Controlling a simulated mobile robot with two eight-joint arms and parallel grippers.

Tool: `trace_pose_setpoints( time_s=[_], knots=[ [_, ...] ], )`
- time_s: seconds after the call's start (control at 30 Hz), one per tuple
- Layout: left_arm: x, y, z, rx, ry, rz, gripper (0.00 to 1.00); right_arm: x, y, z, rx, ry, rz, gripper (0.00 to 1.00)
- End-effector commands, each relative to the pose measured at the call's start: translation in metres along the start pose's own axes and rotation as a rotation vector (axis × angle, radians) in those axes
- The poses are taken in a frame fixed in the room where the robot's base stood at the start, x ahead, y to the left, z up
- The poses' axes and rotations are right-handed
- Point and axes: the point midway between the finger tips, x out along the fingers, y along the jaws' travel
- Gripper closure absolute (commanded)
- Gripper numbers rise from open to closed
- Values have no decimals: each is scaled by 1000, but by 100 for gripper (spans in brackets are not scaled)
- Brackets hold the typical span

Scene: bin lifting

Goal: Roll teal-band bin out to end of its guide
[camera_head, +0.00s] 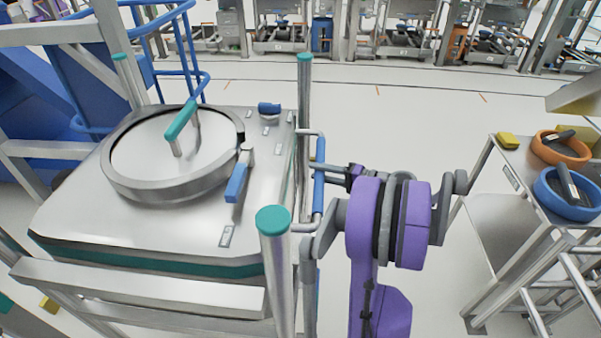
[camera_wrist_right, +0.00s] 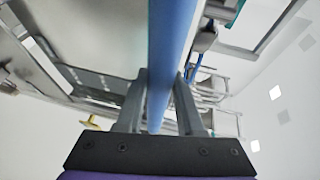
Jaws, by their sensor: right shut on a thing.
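The teal-band bin (camera_head: 85,215) is a silver metal box with a teal stripe around its side, a round lid with a teal handle (camera_head: 181,120), and a blue latch (camera_head: 236,183). It sits inside a metal frame at the left of the head view. A blue grab bar (camera_head: 319,185) stands on its right side, between two posts. My right gripper (camera_wrist_right: 159,105) is shut around this blue bar (camera_wrist_right: 172,45) in the wrist view. In the head view my right gripper (camera_head: 335,173) is partly hidden, small against the bar. My left gripper is not in view.
Teal-capped posts (camera_head: 275,260) and a rail (camera_head: 140,287) border the bin. Open floor (camera_head: 400,125) lies between bin and table.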

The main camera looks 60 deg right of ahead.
Motion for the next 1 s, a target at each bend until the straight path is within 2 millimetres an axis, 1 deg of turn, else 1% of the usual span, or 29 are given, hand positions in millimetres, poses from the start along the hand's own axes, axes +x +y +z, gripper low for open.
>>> trace_pose_setpoints(
  time_s=[0.03,0.13,0.3,0.47,0.83,0.87,0.9,1.0],
  knots=[
    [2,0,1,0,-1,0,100,-8,7,-7,-3,13,15,100],
    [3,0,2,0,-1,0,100,-19,9,-12,-3,9,15,100],
    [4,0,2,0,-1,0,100,-31,12,-15,-3,1,14,100],
    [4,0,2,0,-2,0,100,-35,12,-15,-3,-7,13,100],
    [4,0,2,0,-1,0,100,-36,12,-14,-3,-12,13,100],
    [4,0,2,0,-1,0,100,-36,12,-14,-3,-12,13,59],
    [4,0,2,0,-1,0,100,-36,12,-14,-3,-11,13,51],
    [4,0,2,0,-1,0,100,-37,12,-15,-2,-9,12,34]
  ],
)
